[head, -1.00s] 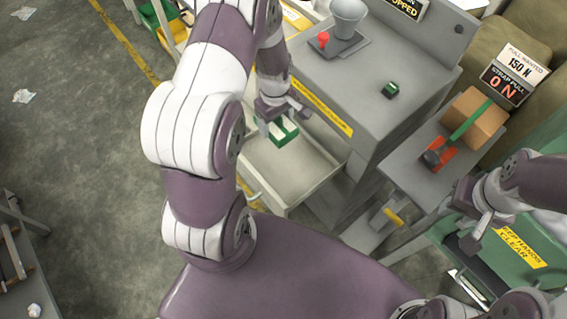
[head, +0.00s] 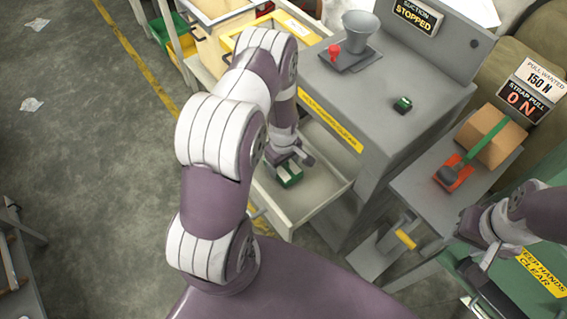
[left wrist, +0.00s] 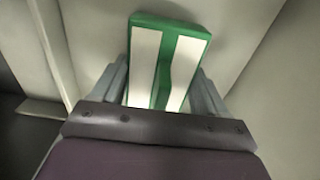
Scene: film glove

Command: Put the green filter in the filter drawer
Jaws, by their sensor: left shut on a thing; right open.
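The green filter (left wrist: 168,30), a green frame with two white strips, fills the top middle of the left wrist view. My left gripper (head: 284,168) is shut on it, one finger on each side. In the head view the green filter (head: 290,176) is over the open filter drawer (head: 325,186), a pale tray pulled out of the grey cabinet. The filter is inside the drawer's outline; I cannot tell whether it touches the floor of the drawer. My right gripper (head: 480,255) is open and empty at the right, near the green machine.
The grey cabinet (head: 385,100) carries a grey cup (head: 360,32), a red knob (head: 334,50) and a small green block (head: 403,104). A cardboard box (head: 490,135) with a green strap stands on a side bench.

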